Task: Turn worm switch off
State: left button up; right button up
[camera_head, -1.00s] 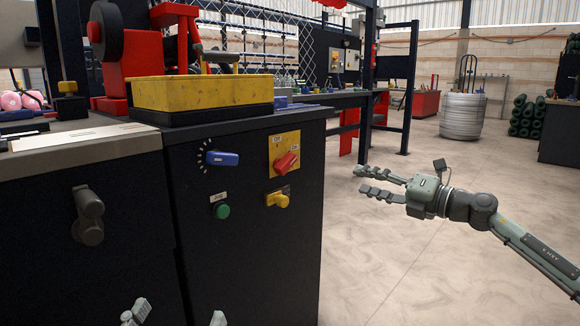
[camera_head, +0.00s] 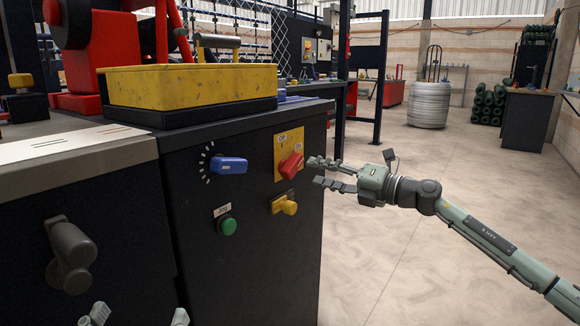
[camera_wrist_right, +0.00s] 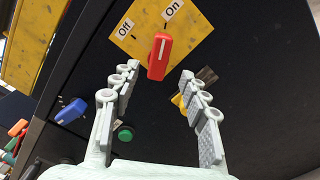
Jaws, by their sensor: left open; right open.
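A red rotary switch (camera_head: 290,165) sits on a yellow plate (camera_head: 281,142) on the front of a black cabinet. In the right wrist view the red switch (camera_wrist_right: 159,56) is seen close up, with "Off" and "On" labels on the plate (camera_wrist_right: 184,32); its white line points closer to "On". No "worm" label is readable. My right gripper (camera_head: 317,172) is open and empty, just right of the switch, its fingertips facing it. In its wrist view the fingers lie either side below the switch; contact cannot be told. My left gripper (camera_head: 139,318) is open at the bottom edge, mostly cut off.
A blue knob (camera_head: 228,165), a green button (camera_head: 227,225) and a yellow knob (camera_head: 285,205) share the panel. A grey handle (camera_head: 70,255) sticks out at left. A yellow tray (camera_head: 190,88) stands on the cabinet top. The floor to the right is open.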

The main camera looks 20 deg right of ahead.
aim_at(297, 167)
jog(key=x, duration=0.6)
jog(key=shift+w+a, duration=0.25)
jog(key=shift+w, duration=0.05)
grip_shut()
